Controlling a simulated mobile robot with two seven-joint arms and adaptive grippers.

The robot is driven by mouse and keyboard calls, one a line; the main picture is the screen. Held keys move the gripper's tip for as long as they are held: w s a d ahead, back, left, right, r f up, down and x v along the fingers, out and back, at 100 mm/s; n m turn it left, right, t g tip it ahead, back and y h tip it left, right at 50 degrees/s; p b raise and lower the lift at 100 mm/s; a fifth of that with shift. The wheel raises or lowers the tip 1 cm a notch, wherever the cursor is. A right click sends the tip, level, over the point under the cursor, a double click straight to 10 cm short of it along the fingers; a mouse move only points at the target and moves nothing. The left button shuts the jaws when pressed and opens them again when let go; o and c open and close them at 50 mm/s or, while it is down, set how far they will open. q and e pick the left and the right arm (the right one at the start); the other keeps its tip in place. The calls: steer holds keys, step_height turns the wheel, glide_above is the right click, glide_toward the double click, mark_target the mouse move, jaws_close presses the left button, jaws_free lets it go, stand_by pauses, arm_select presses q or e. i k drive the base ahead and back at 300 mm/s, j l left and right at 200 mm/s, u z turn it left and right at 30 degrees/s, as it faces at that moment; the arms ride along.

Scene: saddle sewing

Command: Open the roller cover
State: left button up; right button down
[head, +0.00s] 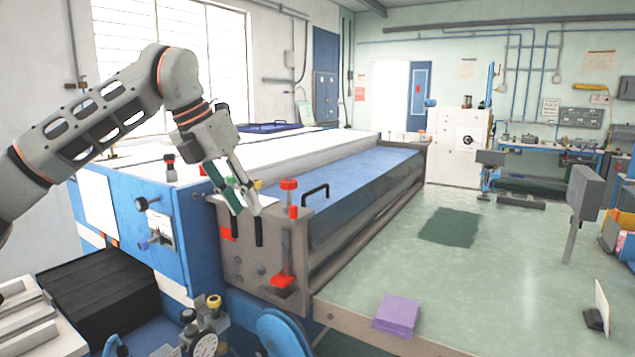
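The roller cover (365,185) is a long blue panel lying along the front of the big blue-and-white machine. It looks shut, lying over the grey roller housing. A black bar handle (315,189) stands near its left end. My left gripper (247,208) comes in from the left and points down. Its two fingers are apart with nothing seen between them. It is left of the handle, in front of or over the grey end plate (255,262), and does not appear to touch the handle. My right gripper is not in view.
A red knob (289,184) on a post stands between my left gripper and the handle. A red clamp (282,281) is on the end plate. A purple block (397,314) lies on the pale green table (480,270), which is mostly clear. Gauges (205,344) stand at the bottom.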

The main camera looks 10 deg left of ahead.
mark_target(319, 189)
steer(key=i+z, duration=0.1)
steer(key=i, duration=0.4)
steer(key=i+j+z, duration=0.1)
steer(key=i, duration=0.4)
steer(key=u, duration=0.1)
steer(key=i, duration=0.05)
